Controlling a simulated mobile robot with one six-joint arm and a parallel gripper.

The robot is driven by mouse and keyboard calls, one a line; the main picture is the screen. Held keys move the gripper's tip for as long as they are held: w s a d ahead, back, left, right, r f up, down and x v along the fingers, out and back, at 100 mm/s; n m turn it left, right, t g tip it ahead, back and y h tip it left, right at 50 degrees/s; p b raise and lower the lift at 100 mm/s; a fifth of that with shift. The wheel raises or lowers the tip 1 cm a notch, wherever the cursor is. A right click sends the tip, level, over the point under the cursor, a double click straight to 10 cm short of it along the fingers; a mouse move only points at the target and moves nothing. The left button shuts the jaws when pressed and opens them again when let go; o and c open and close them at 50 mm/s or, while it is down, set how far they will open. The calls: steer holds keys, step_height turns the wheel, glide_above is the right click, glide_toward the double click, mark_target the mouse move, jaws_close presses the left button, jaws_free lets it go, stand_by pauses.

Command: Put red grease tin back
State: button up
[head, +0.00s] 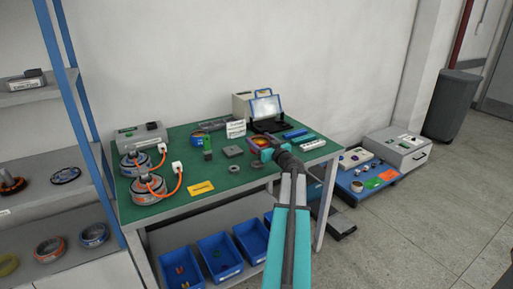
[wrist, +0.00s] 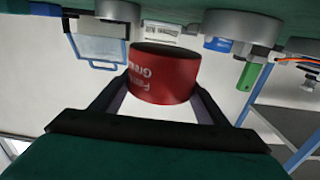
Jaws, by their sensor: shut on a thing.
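The red grease tin (wrist: 162,78), with white lettering, is between the two dark fingers of my gripper (wrist: 160,92) in the wrist view. The fingers are shut on its sides. The wrist picture is turned over, with the green bench top along its upper edge. In the head view my gripper (head: 268,151) is over the right part of the green workbench (head: 225,182). I cannot clearly make out the tin there.
Two motors with orange cables (head: 149,186) stand at the bench's left. An open case with a screen (head: 266,109) stands at the back. Blue bins (head: 219,256) are below. A blue low platform (head: 372,188) is at right. A shelf rack (head: 65,150) is at left.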

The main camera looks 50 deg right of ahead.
steer(key=shift+w, duration=0.15)
steer(key=shift+w, duration=0.3)
steer(key=shift+w+f+b, duration=0.15)
steer(key=shift+f+b, duration=0.1)
steer(key=shift+f, duration=0.65)
steer(key=shift+w+f+b, duration=0.1)
steer(key=shift+f+b, duration=0.1)
steer(key=shift+f, duration=0.7)
steer(key=shift+f, duration=0.1)
steer(key=o, duration=1.2)
steer(key=shift+s+a, duration=0.15)
steer(key=shift+s, duration=0.05)
steer(key=shift+p+v, duration=0.3)
steer(key=shift+v, duration=5.55)
